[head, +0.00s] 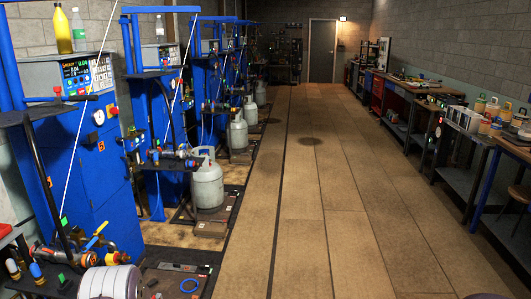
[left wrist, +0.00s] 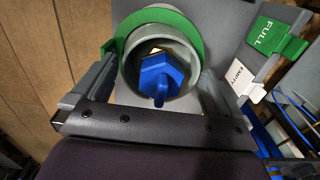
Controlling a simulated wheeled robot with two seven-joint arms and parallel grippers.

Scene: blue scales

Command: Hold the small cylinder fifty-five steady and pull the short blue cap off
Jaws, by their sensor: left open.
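In the left wrist view a blue cap (left wrist: 160,78) with a raised grip sits on the pale round neck of a cylinder, inside a green ring (left wrist: 124,40). My left gripper (left wrist: 150,85) is open, with its fingers on either side of the neck; I cannot tell whether they touch it. I see no number on this cylinder. In the head view grey gas cylinders stand by the blue scales, the nearest one (head: 208,187) on a low platform. Which of them is fifty-five is not readable. Neither gripper shows in the head view.
A green FULL tag (left wrist: 273,38) and a white EMPTY tag (left wrist: 241,75) hang right of the neck. Blue scale cabinets (head: 85,165) line the left. A wide floor aisle (head: 325,210) is clear. Workbenches with small containers (head: 465,118) line the right.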

